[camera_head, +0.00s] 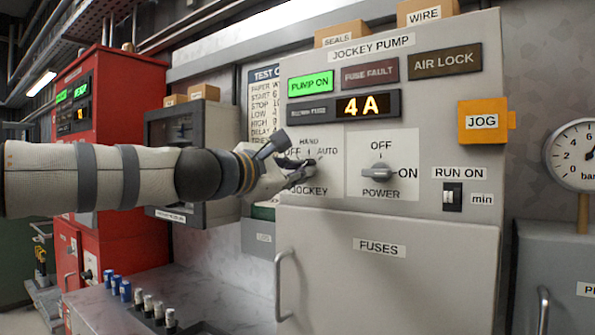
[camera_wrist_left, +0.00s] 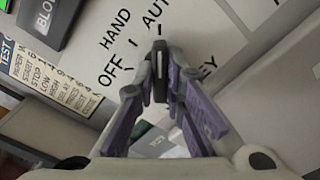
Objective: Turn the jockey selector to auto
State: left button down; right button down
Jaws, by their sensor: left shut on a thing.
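The jockey selector (camera_head: 309,168) is a small knob on the grey jockey pump panel, with OFF, HAND and AUTO around it and JOCKEY below. My left gripper (camera_head: 300,172) reaches it from the left, shut on the knob and hiding much of it. In the left wrist view, the selector (camera_wrist_left: 160,58) sits between the fingertips (camera_wrist_left: 160,82). Its narrow end appears to line up with the tick beside AUTO, though the label is partly cut off. My right gripper is not in view.
The power knob (camera_head: 380,172) is right of the selector, with the RUN ON switch (camera_head: 452,197) beyond it. The green PUMP ON lamp (camera_head: 310,84) and 4A display (camera_head: 367,104) are above. The fuses door (camera_head: 380,275) is below.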

pick_arm(q)
jog(key=c, duration=1.7)
grip_release()
jog(key=shift+o, duration=0.2)
jog(key=v, duration=1.2)
